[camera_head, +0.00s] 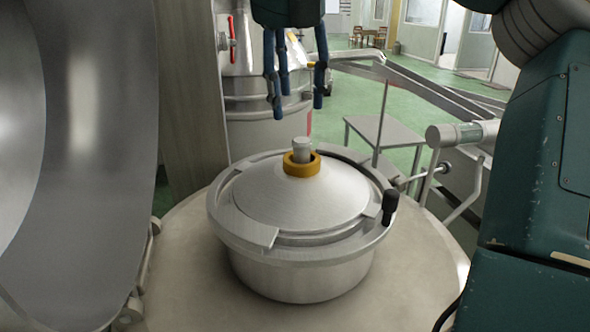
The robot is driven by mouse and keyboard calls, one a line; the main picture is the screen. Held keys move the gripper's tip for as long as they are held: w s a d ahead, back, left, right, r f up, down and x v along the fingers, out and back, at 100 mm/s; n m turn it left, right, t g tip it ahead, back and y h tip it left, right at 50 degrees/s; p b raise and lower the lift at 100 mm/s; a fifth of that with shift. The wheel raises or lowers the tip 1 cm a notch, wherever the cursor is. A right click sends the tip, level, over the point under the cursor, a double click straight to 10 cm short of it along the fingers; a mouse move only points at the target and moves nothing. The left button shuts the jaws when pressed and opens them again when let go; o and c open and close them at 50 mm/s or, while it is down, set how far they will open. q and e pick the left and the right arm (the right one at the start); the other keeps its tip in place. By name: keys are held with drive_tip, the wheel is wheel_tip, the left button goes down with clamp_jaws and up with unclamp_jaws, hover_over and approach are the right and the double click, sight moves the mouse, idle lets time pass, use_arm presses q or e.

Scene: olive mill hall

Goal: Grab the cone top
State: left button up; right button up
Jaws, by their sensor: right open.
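The cone top (258,198) is a shallow silver metal cone with a yellow collar (302,167) and a short metal stub (301,146) at its peak. It sits on a round metal vessel (300,277) with a wide rim and a black knob (390,203). My right gripper (294,108) hangs above the stub with its blue fingers pointing down. The fingers are spread and empty, and apart from the cone top. My left gripper is not in the view.
The vessel stands on a pale round surface (190,270). A large curved metal body (85,150) closes off the left side. A metal tank with a red valve handle (232,40) stands behind. A small metal table (385,130) stands back right on the green floor.

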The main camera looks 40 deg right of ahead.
sight(301, 141)
drive_tip(key=x, duration=0.3)
drive_tip(key=p+x, duration=0.1)
drive_tip(key=shift+s+f, duration=0.25)
drive_tip(key=shift+s, duration=0.05)
drive_tip(key=shift+w+d+f, duration=0.15)
drive_tip(key=shift+d+f, duration=0.05)
drive_tip(key=p+x, duration=0.1)
drive_tip(key=x, duration=0.1)
drive_tip(key=p+x, duration=0.2)
drive_tip(key=shift+d, duration=0.35)
drive_tip(key=shift+d+f, duration=0.15)
drive_tip(key=shift+f, duration=0.15)
drive_tip(key=shift+w+f, duration=0.1)
drive_tip(key=shift+f, duration=0.05)
clamp_jaws()
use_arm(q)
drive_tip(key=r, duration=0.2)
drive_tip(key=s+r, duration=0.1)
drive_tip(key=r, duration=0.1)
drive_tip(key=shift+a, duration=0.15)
use_arm(e)
drive_tip(key=shift+w, duration=0.1)
